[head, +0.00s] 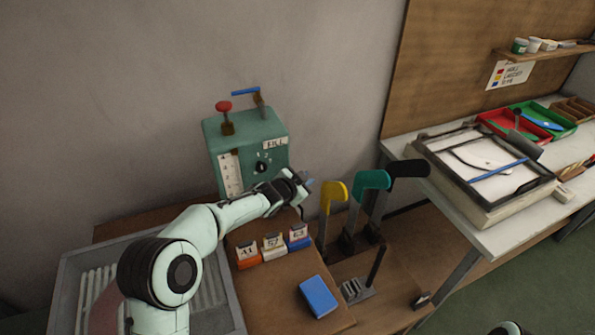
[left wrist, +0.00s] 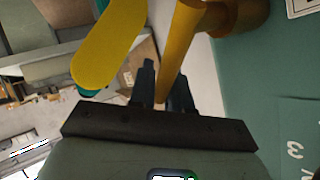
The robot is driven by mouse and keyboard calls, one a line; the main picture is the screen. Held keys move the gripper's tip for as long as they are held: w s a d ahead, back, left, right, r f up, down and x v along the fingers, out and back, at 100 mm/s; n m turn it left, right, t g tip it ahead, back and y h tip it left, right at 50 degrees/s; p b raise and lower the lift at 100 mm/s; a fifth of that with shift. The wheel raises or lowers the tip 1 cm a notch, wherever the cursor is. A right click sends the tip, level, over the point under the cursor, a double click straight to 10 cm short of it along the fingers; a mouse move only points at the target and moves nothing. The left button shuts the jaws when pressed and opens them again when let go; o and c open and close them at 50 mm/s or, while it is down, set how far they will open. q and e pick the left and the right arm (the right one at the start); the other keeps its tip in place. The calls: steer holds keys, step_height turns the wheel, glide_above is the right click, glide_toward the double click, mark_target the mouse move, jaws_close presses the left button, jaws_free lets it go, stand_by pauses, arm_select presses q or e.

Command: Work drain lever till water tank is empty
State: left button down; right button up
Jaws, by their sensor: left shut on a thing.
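The water tank (head: 240,140) is a green box at the back, with a white level gauge (head: 231,174) on its front. I cannot read the water level. My left gripper (head: 304,186) is at the tank's lower right side. In the left wrist view, its dark fingers (left wrist: 162,88) are shut on a tapered brass-yellow lever (left wrist: 182,45), which I take as the drain lever. The lever comes from a round brass fitting (left wrist: 238,15) beside the green tank wall (left wrist: 275,90). In the head view the lever is hidden by the gripper. My right gripper is not in view.
Yellow (head: 334,192), teal (head: 371,180) and black (head: 408,168) sock forms stand close right of the gripper. A grey basin (head: 70,270) is at left.

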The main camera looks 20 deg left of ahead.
arm_select(q)
steer(key=shift+w+d+f+m+g+y+p, duration=0.15)
steer(key=shift+f+m+g+y+p, duration=0.45)
steer(key=shift+f+g+y+p, duration=0.65)
steer(key=shift+w+d+f+m+g+y+p, duration=0.1)
steer(key=shift+f+m+g+y+p, duration=0.5)
steer(key=shift+f+g+y+p, duration=0.7)
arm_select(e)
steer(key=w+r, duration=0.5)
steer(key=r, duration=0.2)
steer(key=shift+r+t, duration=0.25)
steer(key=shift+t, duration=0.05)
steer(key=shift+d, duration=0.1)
arm_select(q)
steer(key=c, duration=1.1)
jaws_free()
steer(key=shift+c, duration=0.2)
steer(key=shift+s+r, duration=0.1)
steer(key=shift+r, duration=0.05)
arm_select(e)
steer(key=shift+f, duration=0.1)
